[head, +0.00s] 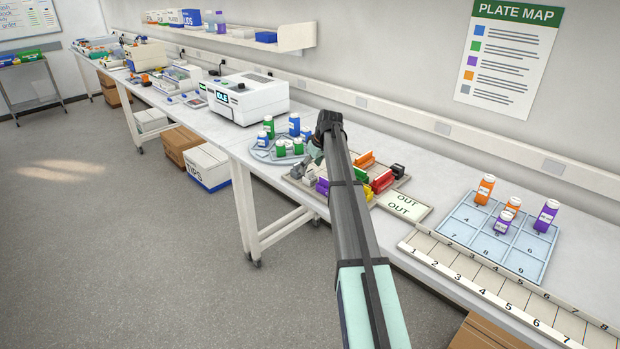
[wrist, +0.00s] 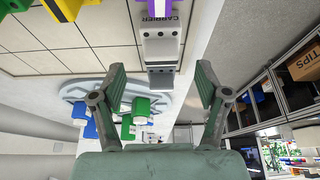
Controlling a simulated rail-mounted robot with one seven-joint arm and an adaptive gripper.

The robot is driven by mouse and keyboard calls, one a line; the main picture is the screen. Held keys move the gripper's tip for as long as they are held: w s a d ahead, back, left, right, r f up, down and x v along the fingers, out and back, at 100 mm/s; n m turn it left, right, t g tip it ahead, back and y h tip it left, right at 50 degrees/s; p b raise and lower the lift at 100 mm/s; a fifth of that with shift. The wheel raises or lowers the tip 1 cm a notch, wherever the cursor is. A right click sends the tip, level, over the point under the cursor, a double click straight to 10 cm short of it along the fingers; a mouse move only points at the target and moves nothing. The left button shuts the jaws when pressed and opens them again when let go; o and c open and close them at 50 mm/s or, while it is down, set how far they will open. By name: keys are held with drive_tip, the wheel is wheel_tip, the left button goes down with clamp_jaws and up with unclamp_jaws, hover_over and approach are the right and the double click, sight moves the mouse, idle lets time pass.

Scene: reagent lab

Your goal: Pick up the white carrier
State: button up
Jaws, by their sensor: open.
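My gripper (wrist: 157,78) is open, with one finger on each side of the near end of the carrier. Gaps show on both sides, and the fingers do not appear to touch it. In the head view a whitish-grey piece (head: 309,179) stands at the left front of the tile tray, probably the same carrier.
A purple carrier (head: 322,187) stands close to the white one. Yellow and green carriers (wrist: 62,8) show in the wrist view. A round rack (head: 262,153) with green and blue bottles is near. An OUT plate (head: 404,207) and numbered rack (head: 485,290) lie right.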

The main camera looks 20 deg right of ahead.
sight(310, 171)
drive_tip(key=shift+s+p+x, duration=0.2)
drive_tip(key=shift+p+x, duration=0.4)
drive_tip(key=shift+x, duration=0.7)
drive_tip(key=shift+s+p+x, duration=0.2)
drive_tip(key=shift+p+x, duration=0.35)
drive_tip(key=shift+x, duration=0.8)
drive_tip(key=shift+d+f, duration=0.1)
drive_tip(key=c, duration=1.2)
